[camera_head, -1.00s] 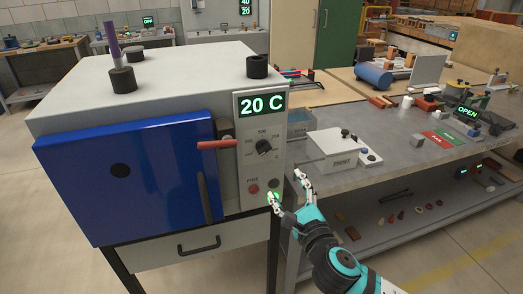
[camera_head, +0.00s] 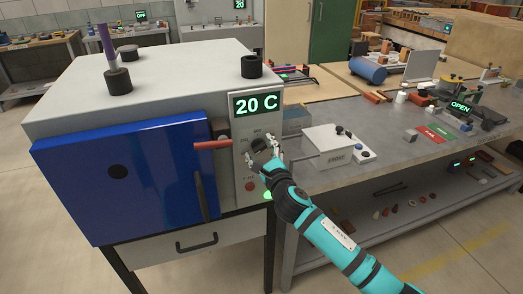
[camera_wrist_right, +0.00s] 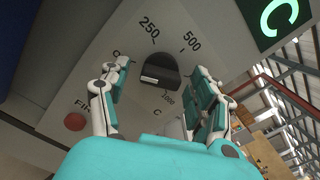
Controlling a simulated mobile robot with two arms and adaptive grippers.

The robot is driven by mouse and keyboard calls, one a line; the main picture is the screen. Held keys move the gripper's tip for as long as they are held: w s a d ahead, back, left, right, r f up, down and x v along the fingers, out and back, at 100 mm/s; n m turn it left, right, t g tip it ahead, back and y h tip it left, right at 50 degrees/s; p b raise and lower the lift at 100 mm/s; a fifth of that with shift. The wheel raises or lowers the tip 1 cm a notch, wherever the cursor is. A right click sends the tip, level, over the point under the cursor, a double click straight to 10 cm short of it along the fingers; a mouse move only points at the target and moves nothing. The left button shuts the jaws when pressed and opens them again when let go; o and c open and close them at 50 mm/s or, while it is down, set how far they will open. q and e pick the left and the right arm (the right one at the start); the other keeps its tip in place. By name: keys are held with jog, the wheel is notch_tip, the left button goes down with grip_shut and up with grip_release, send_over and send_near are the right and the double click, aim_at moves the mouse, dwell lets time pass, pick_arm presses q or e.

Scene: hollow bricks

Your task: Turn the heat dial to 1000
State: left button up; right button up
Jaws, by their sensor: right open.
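The black heat dial (camera_head: 262,143) is on the grey control panel of the kiln, below a green display (camera_head: 257,103) reading 20 C. In the right wrist view the dial (camera_wrist_right: 160,72) sits between the fingers of my open right gripper (camera_wrist_right: 158,88). Its printed marks 0, 250, 500 and 1000 show around it. Which mark it points to is hard to tell. In the head view my right gripper (camera_head: 263,155) is in front of the panel and partly covers the dial. Contact with the dial cannot be made out. My left gripper is not in view.
The blue kiln door (camera_head: 125,180) with its red handle (camera_head: 212,145) is left of the panel. A red button (camera_head: 251,186) and a green-lit button (camera_head: 267,196) are below the dial. A white box (camera_head: 333,148) stands on the bench to the right.

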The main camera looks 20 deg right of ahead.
jog(key=c, duration=1.2)
jog(key=shift+o, duration=0.2)
